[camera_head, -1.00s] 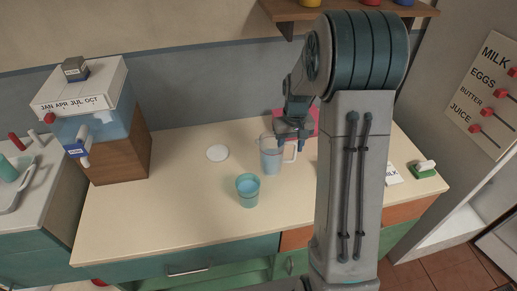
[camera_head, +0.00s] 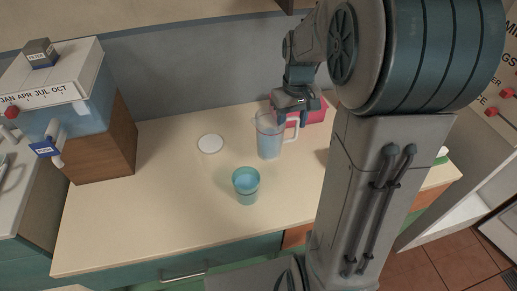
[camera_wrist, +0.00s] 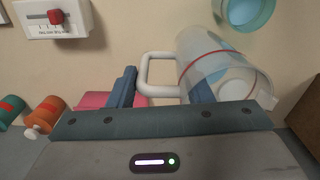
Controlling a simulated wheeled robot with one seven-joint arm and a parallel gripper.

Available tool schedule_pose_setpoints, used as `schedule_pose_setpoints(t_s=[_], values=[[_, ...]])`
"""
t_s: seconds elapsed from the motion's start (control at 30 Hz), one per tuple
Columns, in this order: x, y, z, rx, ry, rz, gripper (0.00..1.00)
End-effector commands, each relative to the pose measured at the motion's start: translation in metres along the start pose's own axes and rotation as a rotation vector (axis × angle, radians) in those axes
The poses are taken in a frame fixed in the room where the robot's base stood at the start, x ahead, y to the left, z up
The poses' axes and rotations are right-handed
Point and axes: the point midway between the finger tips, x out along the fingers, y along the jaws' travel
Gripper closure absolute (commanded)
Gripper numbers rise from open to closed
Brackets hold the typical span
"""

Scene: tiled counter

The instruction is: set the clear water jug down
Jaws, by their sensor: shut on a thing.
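The clear water jug (camera_head: 269,143) stands upright at the back middle of the counter, with water inside and a white handle on its right. My gripper (camera_head: 296,101) is at the handle side, shut on the jug's handle. In the wrist view the fingers (camera_wrist: 160,92) lie on either side of the white handle, and the jug (camera_wrist: 222,68) is beside them with a red band around it. Whether the jug's base touches the counter cannot be told. A teal cup with blue water (camera_head: 246,188) stands in front of the jug.
A white disc (camera_head: 210,144) lies flat left of the jug. A pink box (camera_head: 313,113) is behind the handle. A water dispenser on a wooden block (camera_head: 103,150) stands at left. The counter's front left (camera_head: 150,215) is clear.

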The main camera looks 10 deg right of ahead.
Motion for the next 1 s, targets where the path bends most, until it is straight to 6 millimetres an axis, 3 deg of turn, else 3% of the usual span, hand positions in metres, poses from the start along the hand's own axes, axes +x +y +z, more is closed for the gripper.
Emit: schedule_pose_setpoints(t_s=[0.3, 0.43, 0.63, 0.83, 1.0], values=[[0.042, -0.057, -0.044, -0.006, -0.005, -0.001, 0.89], [0.055, -0.073, -0.057, -0.004, -0.003, -0.001, 0.89], [0.066, -0.083, -0.064, -0.001, -0.002, 0.000, 0.89], [0.093, -0.082, -0.063, 0.000, -0.003, -0.001, 0.89], [0.104, -0.082, -0.063, 0.000, 0.000, -0.001, 0.89]])
